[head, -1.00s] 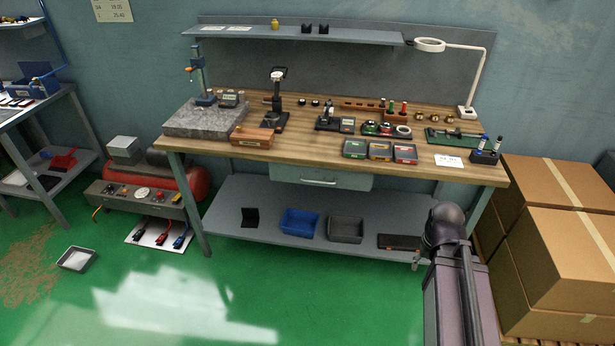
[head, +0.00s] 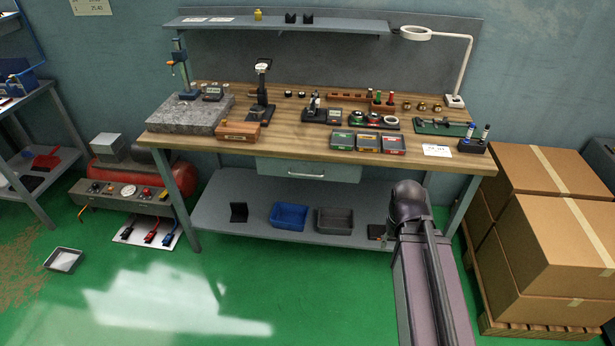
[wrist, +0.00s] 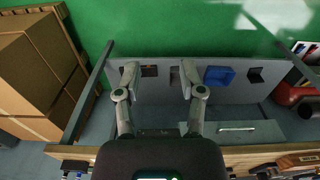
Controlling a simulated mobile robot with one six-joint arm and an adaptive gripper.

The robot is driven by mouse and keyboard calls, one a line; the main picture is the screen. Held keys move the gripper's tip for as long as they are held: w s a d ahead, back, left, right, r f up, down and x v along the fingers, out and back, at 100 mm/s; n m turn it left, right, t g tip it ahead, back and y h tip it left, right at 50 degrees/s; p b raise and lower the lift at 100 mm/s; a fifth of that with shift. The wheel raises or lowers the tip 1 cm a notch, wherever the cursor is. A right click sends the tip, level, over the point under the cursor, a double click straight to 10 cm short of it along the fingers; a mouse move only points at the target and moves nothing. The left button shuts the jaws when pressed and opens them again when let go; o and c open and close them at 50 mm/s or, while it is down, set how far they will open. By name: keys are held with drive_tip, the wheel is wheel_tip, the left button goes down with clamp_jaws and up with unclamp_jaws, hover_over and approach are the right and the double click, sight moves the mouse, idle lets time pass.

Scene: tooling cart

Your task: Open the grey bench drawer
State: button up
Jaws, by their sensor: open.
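The grey bench drawer (head: 308,170) is under the wooden top of the workbench, with a pale bar handle (head: 306,175) across its front. It looks shut. In the wrist view the drawer (wrist: 262,132) shows at the lower right, with its handle (wrist: 237,129) to the right of my gripper (wrist: 160,78). My gripper is open, its two fingers spread wide with nothing between them, apart from the drawer and handle. In the head view my arm stands right of the drawer and the gripper itself is hidden.
The workbench (head: 220,145) carries several tools and small trays on top. Its lower shelf (head: 255,190) holds a blue bin (head: 289,216) and a grey bin (head: 335,221). Cardboard boxes (head: 550,235) on a pallet stand close at the right. Green floor is free in front.

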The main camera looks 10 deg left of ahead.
drive_tip(key=w+a+f+n+t+h+b, duration=0.15)
drive_tip(key=w+f+n+t+b, duration=0.25)
drive_tip(key=w+f+b, duration=0.5)
drive_tip(key=n+t+y+b, duration=0.9)
drive_tip(key=n+t+b, duration=0.75)
drive_tip(key=b, duration=1.25)
approach(306, 175)
drive_tip(key=s+d+n+g, duration=0.2)
drive_tip(key=s, duration=0.1)
drive_tip(key=shift+s+a+r, duration=0.15)
drive_tip(key=shift+s+r, duration=0.1)
drive_tip(key=shift+r, duration=0.05)
drive_tip(key=p+x, duration=0.2)
drive_tip(key=x, duration=1.2)
drive_tip(key=shift+f, duration=0.1)
drive_tip(key=shift+d, duration=0.2)
clamp_jaws()
